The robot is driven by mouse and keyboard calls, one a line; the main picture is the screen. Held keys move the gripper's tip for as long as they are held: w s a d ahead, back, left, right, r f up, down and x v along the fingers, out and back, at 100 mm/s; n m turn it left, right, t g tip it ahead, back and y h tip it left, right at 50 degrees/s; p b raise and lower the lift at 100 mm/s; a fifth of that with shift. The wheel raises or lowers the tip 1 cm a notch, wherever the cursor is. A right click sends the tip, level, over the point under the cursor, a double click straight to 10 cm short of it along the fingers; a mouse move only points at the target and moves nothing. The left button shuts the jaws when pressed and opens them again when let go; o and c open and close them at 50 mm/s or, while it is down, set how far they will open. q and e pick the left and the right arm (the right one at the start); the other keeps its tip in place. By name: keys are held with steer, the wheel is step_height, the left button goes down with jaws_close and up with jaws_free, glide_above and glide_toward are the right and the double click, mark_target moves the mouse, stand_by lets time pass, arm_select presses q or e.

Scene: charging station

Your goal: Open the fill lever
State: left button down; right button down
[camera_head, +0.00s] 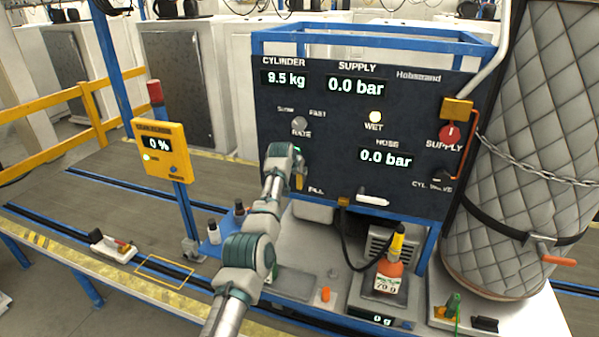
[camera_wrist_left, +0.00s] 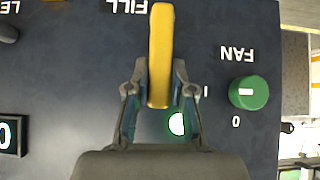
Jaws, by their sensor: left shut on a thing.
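In the left wrist view, which is upside down, the lever (camera_wrist_left: 160,55) stands between the fingers of my left gripper (camera_wrist_left: 160,95). The fingers are shut on the lever from both sides. In the head view my left gripper (camera_head: 298,170) is at the panel's lower left, and a bit of the yellow lever (camera_head: 299,183) shows beside it; the gripper hides the rest. My right gripper is not in view.
A green FAN knob (camera_wrist_left: 248,92) and a lit white-green lamp (camera_wrist_left: 177,124) sit close to my left gripper. A white-handled lever (camera_head: 373,199) is to the right on the panel. An orange bottle (camera_head: 388,272) stands on a scale below. A quilted tank (camera_head: 525,150) stands at right.

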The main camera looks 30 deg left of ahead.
arm_select(q)
steer(key=shift+s+f, duration=0.1)
steer(key=shift+f, duration=0.55)
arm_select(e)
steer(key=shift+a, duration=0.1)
arm_select(q)
steer(key=c, duration=1.3)
jaws_free()
steer(key=o, duration=0.3)
steer(key=shift+w+a, duration=0.1)
steer(key=shift+w, duration=0.35)
steer(key=shift+s+a+r, duration=0.1)
steer(key=shift+a+r, duration=0.05)
steer(key=shift+r, duration=0.05)
steer(key=shift+v, duration=0.75)
steer(key=v, duration=1)
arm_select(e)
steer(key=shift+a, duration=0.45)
